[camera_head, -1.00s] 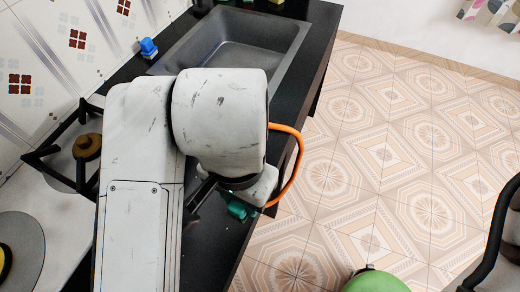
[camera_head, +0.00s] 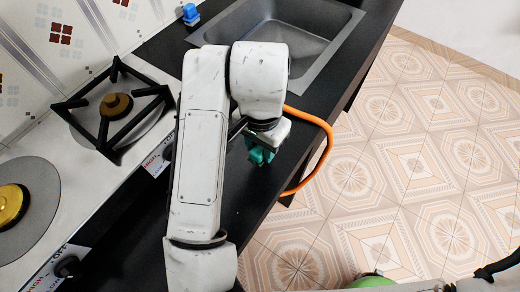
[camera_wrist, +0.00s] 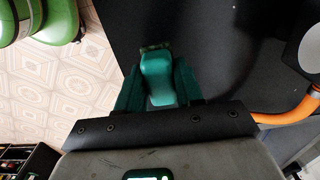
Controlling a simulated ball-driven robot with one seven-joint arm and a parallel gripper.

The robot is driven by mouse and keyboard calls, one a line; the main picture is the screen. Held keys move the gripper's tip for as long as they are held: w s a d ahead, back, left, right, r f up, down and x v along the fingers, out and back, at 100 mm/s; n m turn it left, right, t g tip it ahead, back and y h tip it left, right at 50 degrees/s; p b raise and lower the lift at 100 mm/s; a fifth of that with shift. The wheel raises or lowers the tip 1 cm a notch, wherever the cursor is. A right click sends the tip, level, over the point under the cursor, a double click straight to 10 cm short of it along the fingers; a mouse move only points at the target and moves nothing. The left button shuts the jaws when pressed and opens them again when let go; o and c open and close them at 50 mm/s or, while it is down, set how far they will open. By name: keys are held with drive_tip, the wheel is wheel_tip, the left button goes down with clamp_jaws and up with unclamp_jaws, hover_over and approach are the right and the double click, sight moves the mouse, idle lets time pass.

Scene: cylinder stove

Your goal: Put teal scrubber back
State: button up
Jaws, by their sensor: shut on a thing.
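The teal scrubber (camera_wrist: 157,78) sits between the two dark green fingers of my gripper (camera_wrist: 158,92) in the wrist view. My gripper is shut on it. In the head view, the teal scrubber (camera_head: 257,156) shows partly below the end of my arm, over the black counter (camera_head: 262,190) near its right edge. My wrist and fingers hide part of it there. I cannot tell whether it touches the counter.
A grey sink (camera_head: 285,38) is set in the counter at the back, with a blue scrubber-like item (camera_head: 190,13) at its left corner. A stove (camera_head: 75,165) with a black grate (camera_head: 113,108) lies to the left. An orange cable (camera_head: 322,130) loops beside my wrist.

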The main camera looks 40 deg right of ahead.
sight(260, 153)
drive_tip(key=shift+w+d+f, duration=0.1)
drive_tip(key=shift+w+f, duration=0.2)
drive_tip(key=shift+f, duration=0.15)
drive_tip(key=shift+w+d+f, duration=0.1)
drive_tip(key=shift+w+f, duration=0.05)
drive_tip(key=shift+f, duration=0.8)
drive_tip(key=shift+w+d+f, duration=0.1)
drive_tip(key=shift+w+f, duration=0.05)
drive_tip(key=shift+f, duration=0.8)
drive_tip(key=shift+f+b, duration=0.15)
drive_tip(key=shift+b, duration=0.15)
drive_tip(key=o, duration=1.1)
wheel_tip(260, 153, up, 12)
drive_tip(key=shift+r+p, duration=0.2)
drive_tip(key=shift+p, duration=1)
